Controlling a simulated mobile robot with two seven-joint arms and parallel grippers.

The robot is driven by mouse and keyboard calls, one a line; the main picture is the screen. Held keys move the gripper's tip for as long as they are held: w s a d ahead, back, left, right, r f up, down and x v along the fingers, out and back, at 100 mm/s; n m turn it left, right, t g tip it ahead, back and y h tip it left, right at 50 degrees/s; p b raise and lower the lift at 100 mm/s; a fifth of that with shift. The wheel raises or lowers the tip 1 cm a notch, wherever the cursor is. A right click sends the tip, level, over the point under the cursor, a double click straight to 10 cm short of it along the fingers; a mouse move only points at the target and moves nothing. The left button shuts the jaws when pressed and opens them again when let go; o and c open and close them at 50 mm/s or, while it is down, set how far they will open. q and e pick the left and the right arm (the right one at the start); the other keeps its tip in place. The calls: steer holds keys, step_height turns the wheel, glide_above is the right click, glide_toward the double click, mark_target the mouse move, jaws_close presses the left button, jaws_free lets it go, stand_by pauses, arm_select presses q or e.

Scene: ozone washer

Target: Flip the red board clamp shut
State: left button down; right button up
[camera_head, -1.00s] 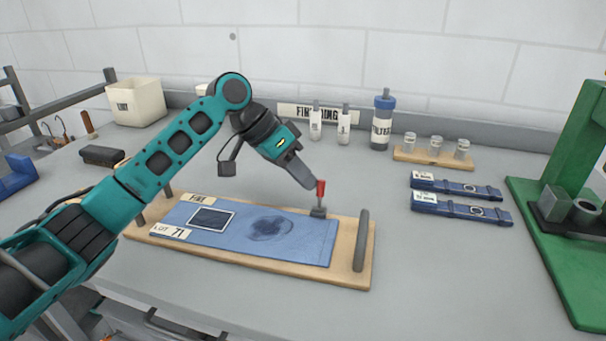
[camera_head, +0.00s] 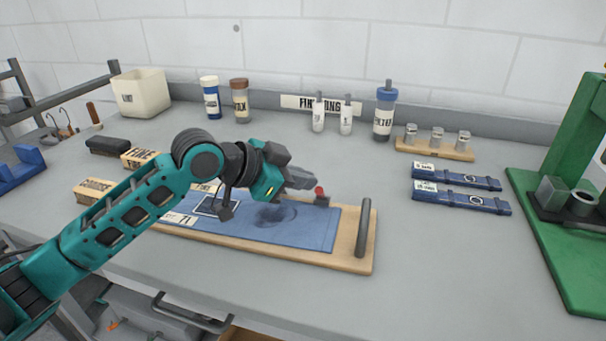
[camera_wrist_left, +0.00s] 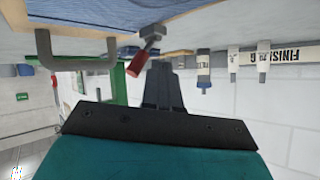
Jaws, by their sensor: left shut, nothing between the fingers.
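The red board clamp (camera_head: 320,192) is at the back right of the wooden board (camera_head: 352,262), by the edge of the blue cloth (camera_head: 318,230). In the head view its red handle looks short, close above its grey base. In the left wrist view the red handle (camera_wrist_left: 138,64) slants away from the metal base (camera_wrist_left: 152,31). My left gripper (camera_head: 308,184) is shut and empty, its fingertips right beside the handle. In the wrist view the fingers (camera_wrist_left: 161,66) are close to it; I cannot tell whether they touch. My right gripper is not in view.
A grey bar handle (camera_head: 362,234) stands at the board's right end. Two blue cases (camera_head: 458,187), a rack of vials (camera_head: 436,148) and a green press (camera_head: 575,200) are to the right. Bottles (camera_head: 384,115) stand at the back. The front right of the table is clear.

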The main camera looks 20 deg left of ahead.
arm_select(q)
steer(key=shift+w, duration=0.15)
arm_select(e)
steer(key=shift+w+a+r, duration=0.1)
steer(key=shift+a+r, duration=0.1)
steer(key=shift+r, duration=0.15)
arm_select(q)
steer(key=shift+w+f, duration=0.25)
steer(key=shift+w, duration=0.45)
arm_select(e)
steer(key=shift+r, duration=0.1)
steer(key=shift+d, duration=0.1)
arm_select(q)
steer(key=shift+r+p, duration=0.1)
steer(key=shift+p, duration=0.2)
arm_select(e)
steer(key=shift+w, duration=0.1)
